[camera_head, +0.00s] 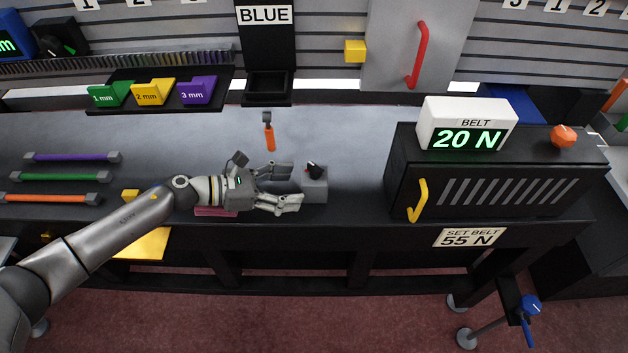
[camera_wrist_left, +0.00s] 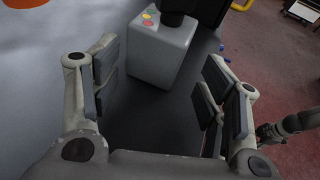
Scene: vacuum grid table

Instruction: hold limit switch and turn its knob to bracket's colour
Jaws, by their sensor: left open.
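The limit switch (camera_head: 315,189) is a grey box with a black knob (camera_head: 313,168) on top, standing near the table's front edge. In the left wrist view the box (camera_wrist_left: 160,58) has a red and a yellow dot on top, beside the partly cropped black knob (camera_wrist_left: 176,15). My left gripper (camera_head: 294,186) is open just left of the box, fingers pointing at it. In the left wrist view the box stands just beyond the gap between the fingers (camera_wrist_left: 160,80). I cannot tell which thing is the bracket; a sign (camera_head: 264,15) reads BLUE.
An orange-handled tool (camera_head: 269,135) lies behind the gripper. A black belt unit (camera_head: 490,185) with a yellow handle stands to the right, its display (camera_head: 468,133) reading 20 N. Coloured rods (camera_head: 70,177) lie at the left. The table between switch and belt unit is clear.

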